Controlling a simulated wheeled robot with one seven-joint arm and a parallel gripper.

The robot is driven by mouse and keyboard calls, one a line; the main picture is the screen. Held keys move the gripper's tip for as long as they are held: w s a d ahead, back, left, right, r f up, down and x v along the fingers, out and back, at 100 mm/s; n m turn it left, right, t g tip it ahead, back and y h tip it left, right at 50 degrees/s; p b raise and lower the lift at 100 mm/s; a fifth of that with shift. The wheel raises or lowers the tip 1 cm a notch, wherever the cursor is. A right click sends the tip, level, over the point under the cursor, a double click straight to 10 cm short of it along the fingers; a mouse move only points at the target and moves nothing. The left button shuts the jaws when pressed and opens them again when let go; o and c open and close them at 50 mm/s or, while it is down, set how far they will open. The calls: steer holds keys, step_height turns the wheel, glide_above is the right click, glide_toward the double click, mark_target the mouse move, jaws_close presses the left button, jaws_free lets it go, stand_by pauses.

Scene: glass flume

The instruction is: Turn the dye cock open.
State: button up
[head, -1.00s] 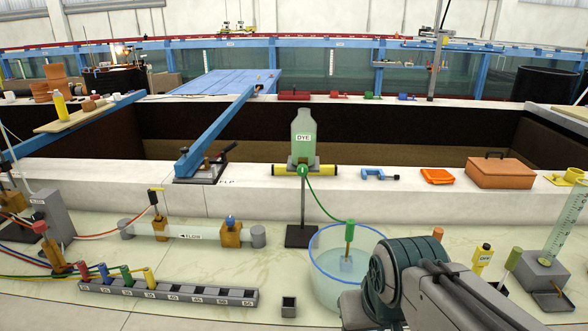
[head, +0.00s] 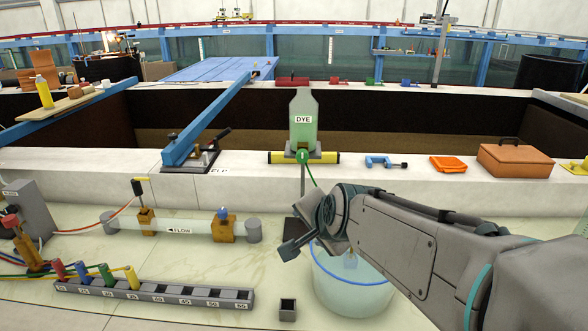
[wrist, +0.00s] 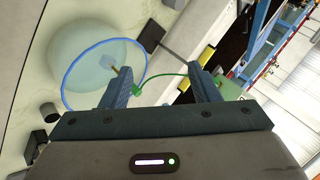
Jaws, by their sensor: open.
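The dye bottle (head: 303,118), pale green and labelled DYE, stands upright on a holder with a yellow bar (head: 330,158) behind it. A round green fitting (head: 302,156), seemingly the dye cock, sits at its base; its turn position is too small to tell. In the head view my gripper (head: 298,240) is below and in front of the bottle, apart from the fitting.
A flow tube with brass fittings (head: 180,226) and a numbered rack with coloured plugs (head: 150,290) lie at left. A blue clamp (head: 385,162), an orange tray (head: 448,164) and an orange box (head: 515,160) stand on the ledge at right. A dark trough opens behind it.

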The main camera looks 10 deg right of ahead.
steer(key=w+a+f+m+t+b, duration=0.1)
steer(key=w+m+t+b, duration=0.45)
steer(key=w+m, duration=0.65)
steer(key=m+t+h+b, duration=0.3)
steer(key=m+h+b, duration=0.2)
steer(key=m, duration=0.8)
glide_toward(302, 158)
steer(key=w+p, duration=0.1)
steer(key=w, duration=0.2)
steer(key=w+d+p, duration=0.1)
steer(key=w, duration=0.2)
steer(key=w+d+p, duration=0.1)
steer(key=w, duration=0.3)
steer(key=shift+w+p, duration=0.1)
steer(key=shift+p, duration=0.2)
steer(key=shift+c, duration=0.4)
steer(key=c, duration=0.9)
